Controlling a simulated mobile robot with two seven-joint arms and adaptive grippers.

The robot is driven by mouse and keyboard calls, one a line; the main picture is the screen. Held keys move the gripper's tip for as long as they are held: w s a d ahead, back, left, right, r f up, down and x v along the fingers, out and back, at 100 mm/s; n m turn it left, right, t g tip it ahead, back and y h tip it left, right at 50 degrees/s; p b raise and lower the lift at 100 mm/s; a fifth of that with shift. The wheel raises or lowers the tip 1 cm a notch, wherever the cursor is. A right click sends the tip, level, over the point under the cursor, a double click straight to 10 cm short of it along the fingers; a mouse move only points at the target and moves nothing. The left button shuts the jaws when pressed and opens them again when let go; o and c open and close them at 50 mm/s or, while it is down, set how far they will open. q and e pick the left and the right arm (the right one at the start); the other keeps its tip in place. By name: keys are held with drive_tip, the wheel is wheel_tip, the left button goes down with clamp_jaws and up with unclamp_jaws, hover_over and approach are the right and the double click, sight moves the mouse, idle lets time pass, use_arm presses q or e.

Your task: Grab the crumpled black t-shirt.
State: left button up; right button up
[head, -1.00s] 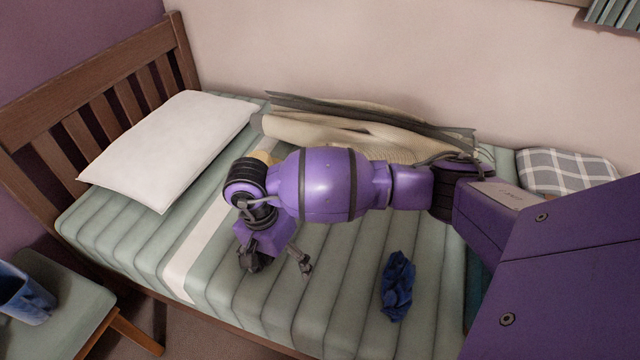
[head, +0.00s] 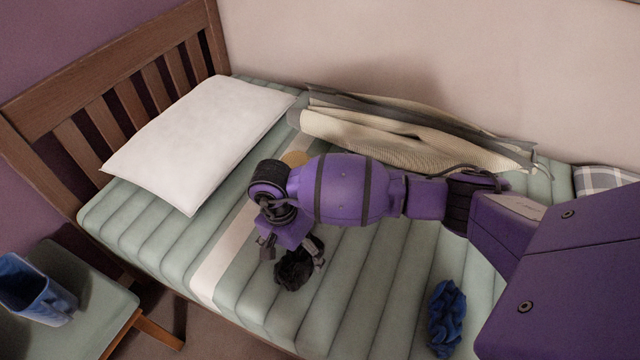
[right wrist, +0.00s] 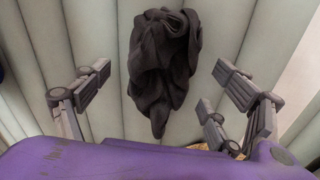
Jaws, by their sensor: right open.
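The crumpled black t-shirt (head: 294,273) lies on the striped mattress near its front side, partly covered by my right gripper in the head view. In the right wrist view the dark t-shirt (right wrist: 163,60) lies between the two spread fingers, with mattress showing on both sides of it. My right gripper (head: 292,254) is open and points down at the t-shirt. Its fingers appear apart from the cloth in the right wrist view. My left gripper is not in view.
A crumpled blue cloth (head: 446,318) lies on the mattress (head: 360,290) to the right. A white pillow (head: 200,140) and a beige-grey blanket (head: 420,140) lie farther back. A blue container (head: 38,292) stands on a stool (head: 95,315) at the left.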

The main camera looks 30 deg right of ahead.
wheel_tip(320, 180, down, 2)
drive_tip(key=shift+s+d+f, duration=0.1)
drive_tip(key=c, duration=1.3)
drive_tip(key=shift+c, duration=0.2)
